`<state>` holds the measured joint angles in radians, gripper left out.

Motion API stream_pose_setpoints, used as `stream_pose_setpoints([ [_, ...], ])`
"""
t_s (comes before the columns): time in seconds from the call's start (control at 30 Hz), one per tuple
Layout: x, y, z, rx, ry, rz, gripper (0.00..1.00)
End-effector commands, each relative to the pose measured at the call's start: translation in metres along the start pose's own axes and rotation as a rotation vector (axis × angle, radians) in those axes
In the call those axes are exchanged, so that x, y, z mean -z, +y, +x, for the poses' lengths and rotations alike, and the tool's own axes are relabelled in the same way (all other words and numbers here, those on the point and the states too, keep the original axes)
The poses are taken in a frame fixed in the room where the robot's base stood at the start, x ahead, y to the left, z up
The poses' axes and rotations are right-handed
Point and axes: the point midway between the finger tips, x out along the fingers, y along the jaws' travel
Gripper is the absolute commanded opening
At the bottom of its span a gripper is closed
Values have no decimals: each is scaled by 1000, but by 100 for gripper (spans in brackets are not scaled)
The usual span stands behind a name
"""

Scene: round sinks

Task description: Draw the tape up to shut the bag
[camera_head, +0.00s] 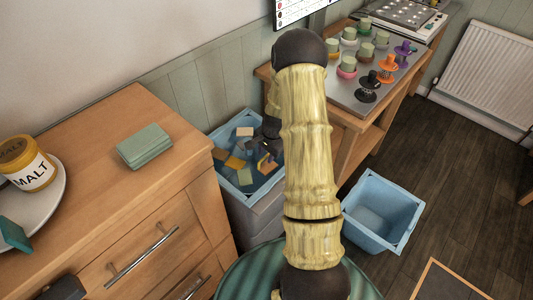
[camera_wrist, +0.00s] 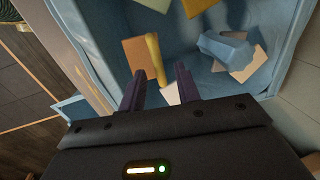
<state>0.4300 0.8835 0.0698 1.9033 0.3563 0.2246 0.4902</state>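A blue open-topped container (camera_head: 222,186) holds several flat coloured pieces; it also fills the upper wrist view (camera_wrist: 104,38). I cannot tell whether it is the bag or a bin with a lining. A narrow yellow strip (camera_wrist: 155,60) stands among the pieces, beside an orange-brown piece (camera_wrist: 136,54). It may be the tape, but I cannot be sure. My gripper (camera_wrist: 159,72) is over the container, its two dark fingers apart with the strip's lower end showing between their tips. I see no grip on it. My arm hides part of the container in the head view.
An empty blue bin (camera_head: 382,210) stands on the floor to the right. A wooden drawer unit (camera_head: 95,215) is at left, with a green box (camera_head: 144,145) on it. A bench (camera_head: 345,125) with cups is behind. A green striped round top (camera_head: 240,280) lies in front.

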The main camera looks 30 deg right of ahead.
Motion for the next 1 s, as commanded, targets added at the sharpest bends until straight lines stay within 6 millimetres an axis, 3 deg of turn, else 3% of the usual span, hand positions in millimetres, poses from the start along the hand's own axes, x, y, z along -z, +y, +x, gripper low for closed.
stream_pose_setpoints([
  [0.23, 0, 0, 0, 1, 1, 0, 31],
  [0.4, 0, 0, 0, 1, 1, 0, 0],
  [0.73, 0, -2, -6, 1, 1, 0, 0],
  [1.0, 0, -10, -46, 2, 2, -1, 0],
])
